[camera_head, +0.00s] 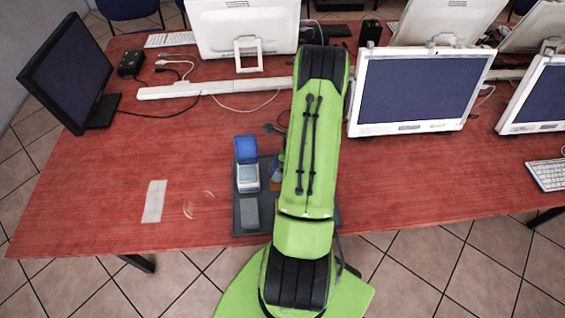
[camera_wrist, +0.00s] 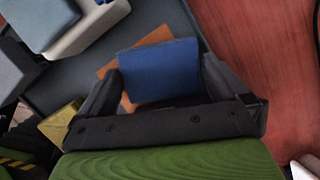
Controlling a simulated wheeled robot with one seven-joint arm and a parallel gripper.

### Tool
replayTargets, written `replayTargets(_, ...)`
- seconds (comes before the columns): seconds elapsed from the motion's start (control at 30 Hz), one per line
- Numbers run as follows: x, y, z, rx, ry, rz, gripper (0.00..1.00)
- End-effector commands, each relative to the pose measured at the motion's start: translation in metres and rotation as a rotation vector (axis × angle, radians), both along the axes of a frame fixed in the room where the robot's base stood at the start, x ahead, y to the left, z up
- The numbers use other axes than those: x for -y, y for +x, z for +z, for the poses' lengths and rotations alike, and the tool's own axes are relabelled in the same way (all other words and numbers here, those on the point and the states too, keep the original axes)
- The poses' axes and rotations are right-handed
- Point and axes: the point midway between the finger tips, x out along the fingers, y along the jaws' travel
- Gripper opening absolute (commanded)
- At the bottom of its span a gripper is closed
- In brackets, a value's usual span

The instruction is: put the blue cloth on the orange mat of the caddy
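The blue cloth (camera_wrist: 160,70) is a flat-faced, folded block between the fingers of my gripper (camera_wrist: 161,78) in the wrist view. The fingers stand at its two sides and appear to grip it. The orange mat (camera_wrist: 152,38) shows past the cloth's upper and left edges, partly covered by it. I cannot tell whether the cloth touches the mat. In the head view a sliver of the mat (camera_head: 276,185) shows beside my arm, which hides my gripper. The dark grey caddy (camera_head: 240,208) stands near the table's front edge.
A white box with a raised blue lid (camera_head: 246,150) and a grey block (camera_head: 250,212) are in the caddy's left part. A yellow piece (camera_wrist: 62,122) lies left of my gripper. Monitors (camera_head: 420,92) stand farther back.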

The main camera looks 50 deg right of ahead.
Motion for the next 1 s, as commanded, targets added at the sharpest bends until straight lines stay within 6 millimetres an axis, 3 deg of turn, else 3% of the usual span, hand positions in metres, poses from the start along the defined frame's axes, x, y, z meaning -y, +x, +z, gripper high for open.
replayTargets(0.27,0.001,-0.001,0.009,0.001,-0.002,-0.001,1.0)
replayTargets(0.6,0.009,-0.025,0.092,0.002,-0.004,-0.001,1.0)
replayTargets(0.7,0.011,-0.03,0.108,0.002,-0.002,0.0,1.0)
replayTargets(1.0,0.011,-0.033,0.119,0.0,-0.002,0.007,1.0)
